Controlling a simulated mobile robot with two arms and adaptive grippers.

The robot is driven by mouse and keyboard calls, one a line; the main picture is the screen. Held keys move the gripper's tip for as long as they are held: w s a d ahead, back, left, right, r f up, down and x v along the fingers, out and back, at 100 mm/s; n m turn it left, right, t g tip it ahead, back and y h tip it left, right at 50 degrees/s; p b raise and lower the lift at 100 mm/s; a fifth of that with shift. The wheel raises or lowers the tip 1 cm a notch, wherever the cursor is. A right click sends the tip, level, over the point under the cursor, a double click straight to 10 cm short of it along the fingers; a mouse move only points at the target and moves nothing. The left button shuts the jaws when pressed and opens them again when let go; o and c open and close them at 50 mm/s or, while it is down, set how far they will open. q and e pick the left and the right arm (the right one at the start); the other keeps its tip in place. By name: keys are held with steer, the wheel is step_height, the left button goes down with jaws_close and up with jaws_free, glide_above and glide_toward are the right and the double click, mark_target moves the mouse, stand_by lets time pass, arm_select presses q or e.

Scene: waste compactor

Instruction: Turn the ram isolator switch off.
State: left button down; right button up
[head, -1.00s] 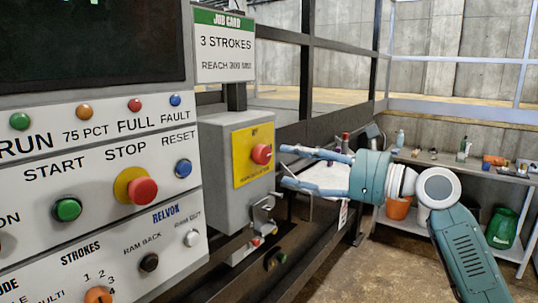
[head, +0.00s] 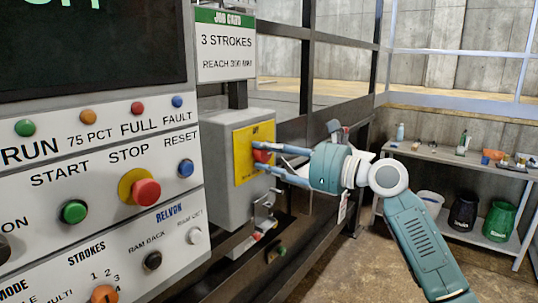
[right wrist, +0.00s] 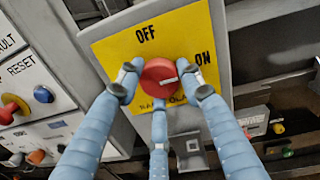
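The ram isolator switch is a red rotary knob (head: 262,155) on a yellow plate (head: 241,159), fixed to a grey box (head: 212,170). In the right wrist view the red knob (right wrist: 158,72) has a white mark pointing right, toward the ON label (right wrist: 203,57). The OFF label (right wrist: 146,34) is above the knob. My right gripper (head: 268,160) is at the knob with its fingers open around it. In the right wrist view the left fingertip is close against the knob, and the right one looks slightly apart. Contact is unclear. My left gripper is not in view.
A control panel (head: 100,215) with coloured buttons, including a red STOP button (head: 146,192), stands left of the box. A job card (head: 225,45) is above the box. A hasp (head: 264,207) sticks out below the yellow plate. A workbench (head: 450,160) stands at the back right.

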steer(key=shift+c, duration=0.8)
steer(key=shift+n, duration=0.3)
steer(key=n+p, duration=0.2)
steer(key=shift+n, duration=0.3)
steer(key=n+p, duration=0.1)
steer(key=n, duration=0.7)
steer(key=shift+f+n+h, duration=0.1)
steer(key=shift+n+h, duration=0.2)
steer(key=shift+n, duration=0.1)
steer(key=n, duration=0.5)
steer(key=shift+b, duration=0.3)
steer(key=shift+n, duration=0.3)
